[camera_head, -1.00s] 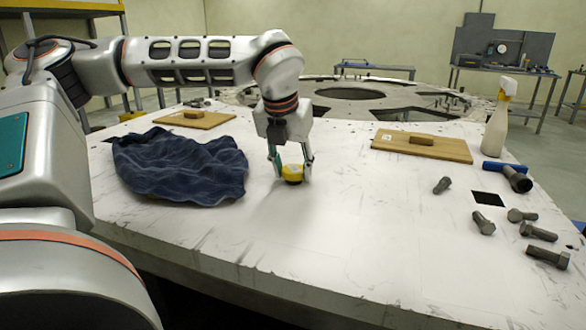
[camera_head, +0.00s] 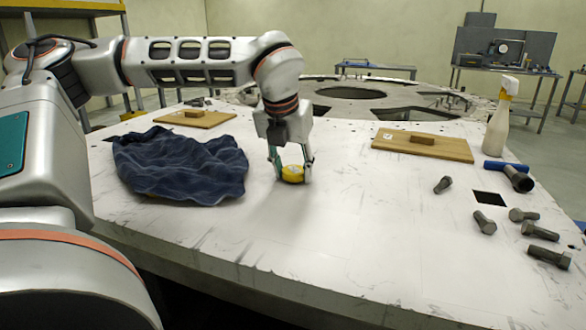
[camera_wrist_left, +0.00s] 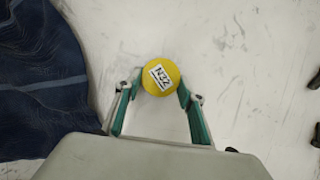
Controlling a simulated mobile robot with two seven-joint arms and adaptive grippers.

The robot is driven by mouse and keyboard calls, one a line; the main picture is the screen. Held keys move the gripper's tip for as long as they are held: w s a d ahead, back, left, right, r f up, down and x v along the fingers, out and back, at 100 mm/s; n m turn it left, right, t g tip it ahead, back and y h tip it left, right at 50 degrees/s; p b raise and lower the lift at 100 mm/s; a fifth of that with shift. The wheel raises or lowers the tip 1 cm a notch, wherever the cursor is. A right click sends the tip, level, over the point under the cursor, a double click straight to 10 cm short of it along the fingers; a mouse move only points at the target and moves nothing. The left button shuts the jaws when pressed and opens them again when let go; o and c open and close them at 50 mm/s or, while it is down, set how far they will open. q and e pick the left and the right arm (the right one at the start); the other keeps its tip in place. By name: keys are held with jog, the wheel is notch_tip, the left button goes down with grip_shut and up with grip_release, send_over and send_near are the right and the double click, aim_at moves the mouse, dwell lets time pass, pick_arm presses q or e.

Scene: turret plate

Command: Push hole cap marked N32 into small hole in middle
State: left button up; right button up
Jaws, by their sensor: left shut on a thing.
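The yellow hole cap (camera_head: 292,174) is between the fingertips of my left gripper (camera_head: 292,177), at the white plate's surface in the middle of the head view. In the left wrist view the cap (camera_wrist_left: 160,77) is round and yellow, with a white label reading N32 facing the camera. My left gripper (camera_wrist_left: 157,88) is shut on the cap, one green finger on each side. The small hole in the middle is not visible; the cap and fingers may cover it. My right gripper is not in view.
A dark blue cloth (camera_head: 180,165) lies left of the gripper. A wooden board (camera_head: 440,150) and a spray bottle (camera_head: 498,120) stand at the right. Several bolts (camera_head: 540,231) lie near a square hole (camera_head: 488,198).

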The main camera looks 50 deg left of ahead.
pick_arm(q)
jog(key=shift+f, duration=0.25)
jog(key=o, duration=1.2)
